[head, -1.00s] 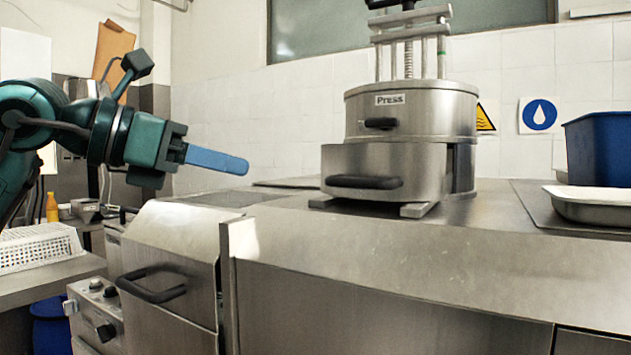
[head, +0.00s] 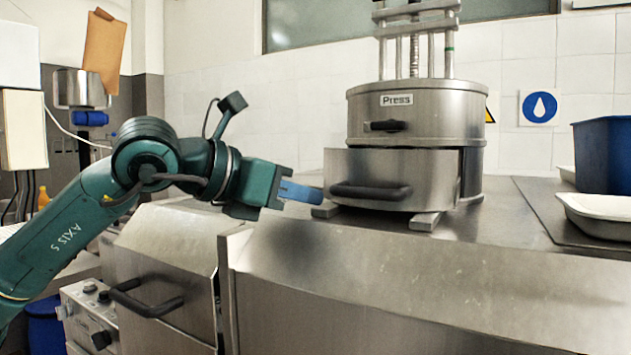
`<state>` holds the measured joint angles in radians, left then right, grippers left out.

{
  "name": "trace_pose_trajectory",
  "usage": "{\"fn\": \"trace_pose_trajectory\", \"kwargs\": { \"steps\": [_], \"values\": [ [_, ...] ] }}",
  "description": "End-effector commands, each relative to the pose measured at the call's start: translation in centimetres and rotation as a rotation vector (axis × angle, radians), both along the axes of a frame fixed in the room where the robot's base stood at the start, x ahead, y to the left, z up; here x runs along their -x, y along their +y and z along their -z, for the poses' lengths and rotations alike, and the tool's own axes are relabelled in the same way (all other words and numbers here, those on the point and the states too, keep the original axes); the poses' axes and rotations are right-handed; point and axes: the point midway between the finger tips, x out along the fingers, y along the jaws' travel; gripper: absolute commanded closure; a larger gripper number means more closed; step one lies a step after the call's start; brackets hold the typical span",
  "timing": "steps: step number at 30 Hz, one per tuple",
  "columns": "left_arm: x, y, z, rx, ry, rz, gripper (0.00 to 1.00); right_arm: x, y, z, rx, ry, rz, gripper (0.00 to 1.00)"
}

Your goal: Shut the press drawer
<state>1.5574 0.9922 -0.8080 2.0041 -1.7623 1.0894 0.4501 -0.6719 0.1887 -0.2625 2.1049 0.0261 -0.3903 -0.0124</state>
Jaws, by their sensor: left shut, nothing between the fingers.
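The press (head: 415,112) is a round steel machine with a "Press" label, standing on the counter. Its lower drawer (head: 392,168) juts out from the body toward the front left, with a dark bar handle (head: 370,191). A dark gap shows at the drawer's right side. My left gripper (head: 318,194) is shut and empty. Its blue fingers point right, with the tips close to the drawer's left front edge and handle; I cannot tell whether they touch. My right gripper is not in view.
The steel counter (head: 480,245) is clear in front of the press. A steel unit with a dark handle (head: 145,298) is below my left arm.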

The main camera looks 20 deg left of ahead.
Motion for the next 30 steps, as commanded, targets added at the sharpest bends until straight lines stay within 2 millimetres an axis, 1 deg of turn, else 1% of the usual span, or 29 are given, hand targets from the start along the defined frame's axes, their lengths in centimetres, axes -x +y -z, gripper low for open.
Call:
{"fn": "trace_pose_trajectory", "kwargs": {
  "steps": [1, 3, 6, 17, 20, 23, 30],
  "values": [
    [-0.5, -0.5, -0.3, -0.001, 0.002, 0.002, 1.00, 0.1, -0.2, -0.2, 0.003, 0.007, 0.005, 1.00],
    [-1.1, -0.9, -0.2, 0.000, 0.002, 0.001, 1.00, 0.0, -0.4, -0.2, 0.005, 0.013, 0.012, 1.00],
    [-1.6, -1.2, -0.2, 0.000, 0.000, 0.002, 1.00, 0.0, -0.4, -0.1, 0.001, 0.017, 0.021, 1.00],
    [-1.8, -1.3, 0.0, 0.000, 0.000, 0.000, 1.00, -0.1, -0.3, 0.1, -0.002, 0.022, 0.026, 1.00],
    [-2.2, -1.4, 0.0, 0.002, 0.001, 0.000, 1.00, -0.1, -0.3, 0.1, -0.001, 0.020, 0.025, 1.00],
    [-3.8, -1.8, -0.1, 0.004, 0.002, 0.003, 1.00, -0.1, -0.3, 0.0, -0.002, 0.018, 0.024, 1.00],
    [-9.6, -2.9, -0.3, 0.004, 0.003, 0.002, 1.00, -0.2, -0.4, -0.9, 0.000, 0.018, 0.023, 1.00]
  ]
}}
